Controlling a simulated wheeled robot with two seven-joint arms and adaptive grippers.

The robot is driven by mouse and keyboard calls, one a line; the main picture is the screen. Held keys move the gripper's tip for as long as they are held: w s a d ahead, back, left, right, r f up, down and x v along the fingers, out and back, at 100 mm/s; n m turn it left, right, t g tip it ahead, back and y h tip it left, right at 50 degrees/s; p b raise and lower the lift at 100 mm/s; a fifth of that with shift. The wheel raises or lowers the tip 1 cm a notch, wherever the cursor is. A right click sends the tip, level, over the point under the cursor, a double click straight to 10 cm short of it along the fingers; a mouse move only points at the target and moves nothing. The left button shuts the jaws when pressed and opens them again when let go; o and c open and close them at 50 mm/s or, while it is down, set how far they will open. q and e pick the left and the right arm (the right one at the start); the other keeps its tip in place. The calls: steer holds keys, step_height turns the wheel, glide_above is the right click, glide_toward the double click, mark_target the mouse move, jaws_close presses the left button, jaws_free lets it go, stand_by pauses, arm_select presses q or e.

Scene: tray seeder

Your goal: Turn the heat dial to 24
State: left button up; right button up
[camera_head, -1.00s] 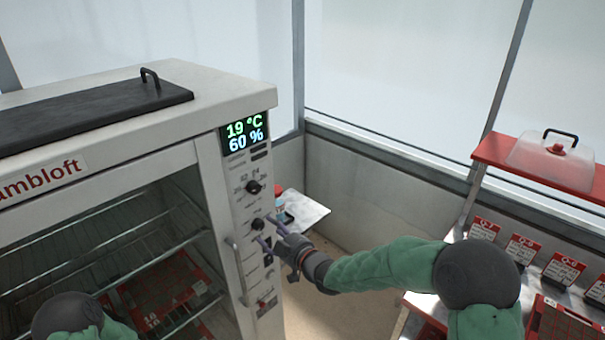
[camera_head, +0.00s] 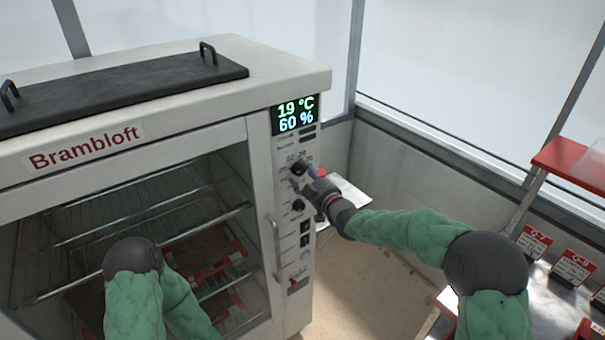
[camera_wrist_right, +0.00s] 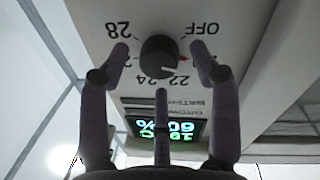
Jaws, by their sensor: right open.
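The heat dial is a black round knob (camera_head: 299,167) on the control panel of the Brambloft cabinet (camera_head: 88,148), just below its display (camera_head: 295,114), which reads 19 °C and 60 %.
A vertical door handle (camera_head: 275,247) stands out left of the panel. A bench with red-and-white labelled cards (camera_head: 533,242) is at the right.

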steer(key=shift+w+a, duration=0.3)
steer(key=shift+w, duration=0.15)
steer(key=c, duration=1.1)
steer(key=shift+c, duration=0.2)
